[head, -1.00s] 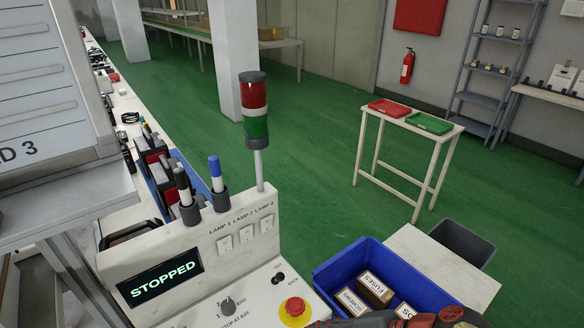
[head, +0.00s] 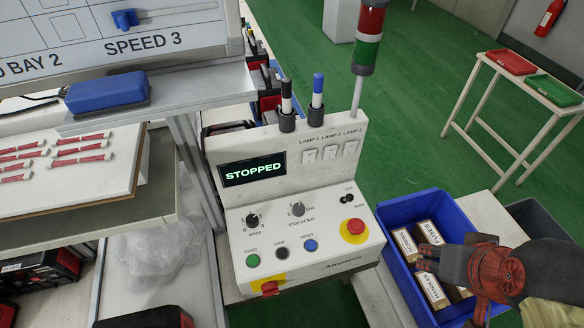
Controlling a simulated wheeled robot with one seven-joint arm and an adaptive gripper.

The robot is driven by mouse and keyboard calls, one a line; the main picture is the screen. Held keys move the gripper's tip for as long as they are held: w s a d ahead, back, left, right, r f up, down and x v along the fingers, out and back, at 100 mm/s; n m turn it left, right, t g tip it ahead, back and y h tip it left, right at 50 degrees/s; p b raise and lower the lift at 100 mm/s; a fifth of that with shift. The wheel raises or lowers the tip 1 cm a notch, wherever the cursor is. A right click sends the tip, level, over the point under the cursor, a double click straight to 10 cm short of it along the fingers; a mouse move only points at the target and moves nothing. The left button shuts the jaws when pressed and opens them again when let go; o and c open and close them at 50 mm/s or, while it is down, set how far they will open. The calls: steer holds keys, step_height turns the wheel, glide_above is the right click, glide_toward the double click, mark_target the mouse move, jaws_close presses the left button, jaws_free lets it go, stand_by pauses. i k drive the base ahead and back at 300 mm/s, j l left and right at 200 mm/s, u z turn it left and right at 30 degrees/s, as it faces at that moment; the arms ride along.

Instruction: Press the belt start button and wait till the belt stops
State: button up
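The green START button (head: 253,260) is on the sloped front of the white control box (head: 330,262), beside a black STOP button (head: 282,254) and a blue RESET button (head: 310,245). The display (head: 253,169) on the box reads STOPPED in green letters. The end of my arm, with my gripper (head: 428,258), shows at the lower right, over or in front of the blue bin and well to the right of the START button. It appears clear of the buttons. Its fingers are dark and small, so I cannot tell whether they are open or shut. The belt itself cannot be made out clearly.
A red emergency button (head: 355,227) and two knobs sit on the box. Marker pens (head: 317,92) and a red-green signal tower (head: 367,38) rise behind it. A blue bin (head: 388,218) with labelled cartons is at right. A shelf with a blue eraser (head: 107,92) stands at left.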

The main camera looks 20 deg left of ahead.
mark_target(253, 260)
steer(key=k+u, duration=0.15)
steer(key=u, duration=0.9)
